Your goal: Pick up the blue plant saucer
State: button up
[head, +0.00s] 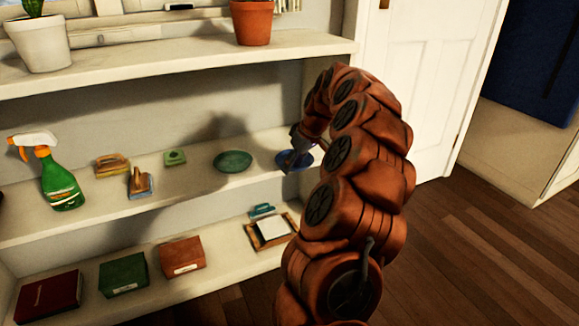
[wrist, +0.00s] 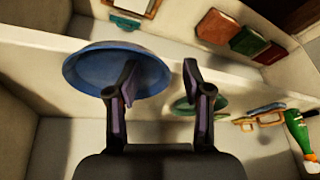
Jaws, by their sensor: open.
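The blue plant saucer (head: 283,160) sits at the right end of the middle shelf, partly hidden by my gripper (head: 298,153) and arm in the head view. In the wrist view the saucer (wrist: 85,72) is large at the upper left. My gripper (wrist: 158,82) is open and empty. Its left finger overlaps the saucer, and the saucer's right rim shows in the gap between the fingers. The right finger is clear of the saucer. I cannot tell whether a finger touches it.
A green saucer (head: 232,161) lies left of the blue one. The upper shelf (head: 165,62) overhangs. A framed item (head: 268,232) and boxes lie on the lower shelf.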

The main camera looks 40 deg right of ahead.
jog(key=v, duration=1.1)
jog(key=shift+w, duration=0.1)
